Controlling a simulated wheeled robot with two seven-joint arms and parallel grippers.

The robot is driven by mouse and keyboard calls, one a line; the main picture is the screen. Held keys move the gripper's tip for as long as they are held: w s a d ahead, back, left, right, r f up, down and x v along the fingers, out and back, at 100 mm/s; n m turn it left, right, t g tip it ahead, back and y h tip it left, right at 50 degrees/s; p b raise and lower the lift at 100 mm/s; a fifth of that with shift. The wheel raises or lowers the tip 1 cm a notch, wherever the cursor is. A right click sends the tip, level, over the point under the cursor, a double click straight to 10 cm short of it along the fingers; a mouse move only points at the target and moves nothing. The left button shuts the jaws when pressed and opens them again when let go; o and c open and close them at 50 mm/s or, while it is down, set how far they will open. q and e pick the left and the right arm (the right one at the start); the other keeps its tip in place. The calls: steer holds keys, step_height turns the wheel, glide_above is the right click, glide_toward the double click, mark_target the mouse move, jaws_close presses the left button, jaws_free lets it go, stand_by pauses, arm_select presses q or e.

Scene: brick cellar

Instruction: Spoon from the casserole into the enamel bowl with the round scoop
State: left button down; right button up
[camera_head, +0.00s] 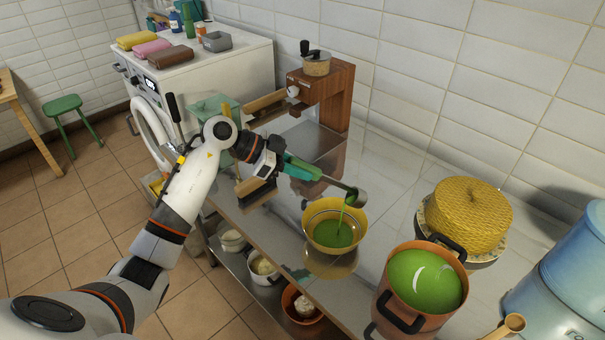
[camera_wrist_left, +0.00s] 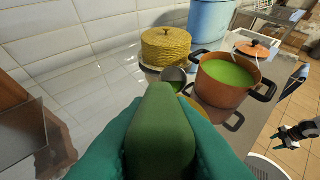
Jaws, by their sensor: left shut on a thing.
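My left gripper (camera_head: 291,168) is shut on the green handle of the round scoop (camera_head: 356,197); in the left wrist view its teal fingers flank the handle (camera_wrist_left: 160,130). The scoop's metal head is tilted over the yellow enamel bowl (camera_head: 312,222), above its rim, and a green stream falls from it into the bowl. Green liquid lies in the bowl's bottom. The orange-brown casserole (camera_head: 400,300), nearly full of green liquid, stands at the counter's front right. My right gripper (camera_wrist_left: 292,135) shows only in the left wrist view, small, with its prongs apart and empty.
A wooden grinder stand (camera_head: 335,95) is at the back. A lower shelf holds several pots. The steel counter (camera_head: 385,190) behind the bowl is clear.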

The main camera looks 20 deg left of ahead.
arm_select(q)
step_height(320, 180, down, 12)
steer(key=s+a+t+h+b, duration=0.1)
steer(key=t+h+b, duration=0.4)
steer(key=h+b, duration=0.5)
steer(key=shift+s+a+t+b, duration=0.35)
steer(key=shift+a+b, duration=0.4)
steer(key=shift+b, duration=2.95)
steer(key=shift+w, duration=0.1)
